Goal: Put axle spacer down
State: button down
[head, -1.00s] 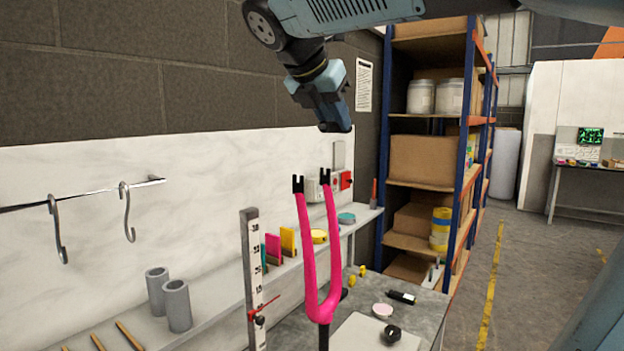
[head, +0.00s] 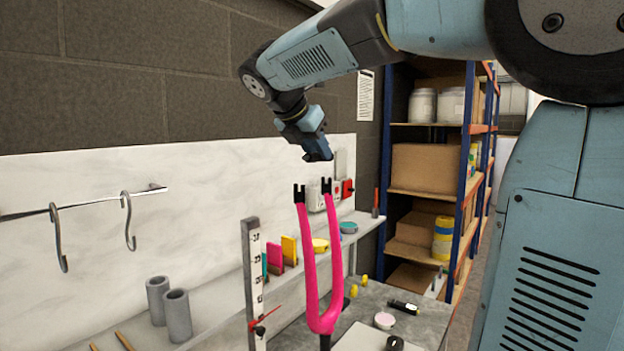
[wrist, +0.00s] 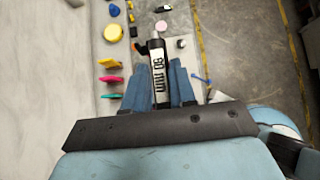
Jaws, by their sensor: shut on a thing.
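The axle spacer (wrist: 158,80) appears in the wrist view as a dark cylinder with a white label, printed with a number and "MM", and a grey end. My gripper (wrist: 157,67) is shut on it, with a blue finger on each side. In the head view my gripper (head: 318,153) hangs in the air, pointing down, above and behind the prongs of the upright pink fork (head: 311,270). The spacer cannot be made out in the head view.
A ruler post (head: 255,285) stands left of the fork. The grey bench (head: 430,318) carries a pale mat (head: 362,337) and small items. A wall ledge holds grey tubes (head: 178,314) and coloured blocks (head: 289,250). Blue-framed shelving (head: 467,160) stands behind.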

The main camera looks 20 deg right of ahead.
jog(key=w+f, duration=0.3)
jog(key=f, duration=0.4)
jog(key=shift+w+a+f, duration=0.15)
jog(key=shift+w+f, duration=0.05)
jog(key=shift+w, duration=0.2)
jog(key=c, duration=0.9)
grip_release()
jog(key=shift+f, duration=0.1)
